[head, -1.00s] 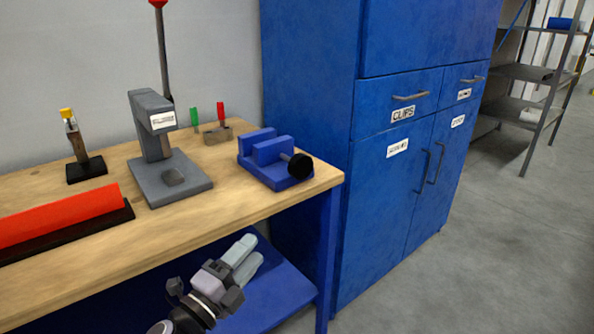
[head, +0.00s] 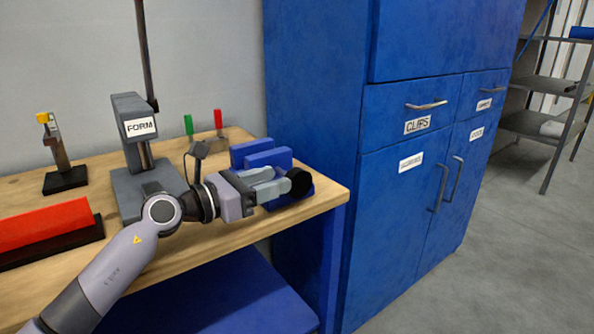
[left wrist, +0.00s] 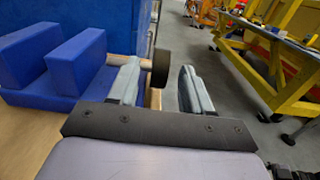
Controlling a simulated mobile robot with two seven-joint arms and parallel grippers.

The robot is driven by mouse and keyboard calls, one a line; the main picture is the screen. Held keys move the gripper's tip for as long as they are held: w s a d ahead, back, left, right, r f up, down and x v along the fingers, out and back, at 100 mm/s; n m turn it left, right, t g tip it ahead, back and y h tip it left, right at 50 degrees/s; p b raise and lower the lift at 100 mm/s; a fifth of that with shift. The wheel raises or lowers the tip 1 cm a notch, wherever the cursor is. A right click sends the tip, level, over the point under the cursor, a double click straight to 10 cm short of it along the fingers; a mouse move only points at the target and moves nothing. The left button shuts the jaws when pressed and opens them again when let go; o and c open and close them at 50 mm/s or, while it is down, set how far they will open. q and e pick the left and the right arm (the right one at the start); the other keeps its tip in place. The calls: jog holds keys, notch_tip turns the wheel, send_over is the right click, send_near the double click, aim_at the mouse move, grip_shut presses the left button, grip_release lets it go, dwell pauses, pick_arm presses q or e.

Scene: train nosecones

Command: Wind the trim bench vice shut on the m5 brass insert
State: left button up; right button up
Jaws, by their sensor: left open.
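The blue trim bench vice (head: 262,158) stands near the right end of the wooden bench. Its black round knob (head: 299,182) sits on a pale screw rod; vice (left wrist: 60,62) and knob (left wrist: 161,68) also show in the left wrist view. There is a gap between the vice's jaws. My left gripper (head: 277,183) is level with the knob, in front of the vice. In the left wrist view its open fingers (left wrist: 158,85) lie either side of the knob; I cannot tell whether they touch it. I cannot make out the m5 brass insert. My right gripper is not in view.
A grey press labelled FORM (head: 132,150) stands left of the vice, near my left arm. A red bar (head: 45,225) lies on a dark base. Red and green-handled tools stand behind. A blue cabinet (head: 410,130) rises just right of the bench (head: 235,230).

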aim_at(297, 169)
pick_arm(q)
jog(key=shift+b+x, duration=0.3)
jog(key=shift+x, duration=3)
jog(key=shift+s+d, duration=0.1)
jog(key=shift+s, duration=0.05)
jog(key=shift+r, duration=0.1)
grip_shut()
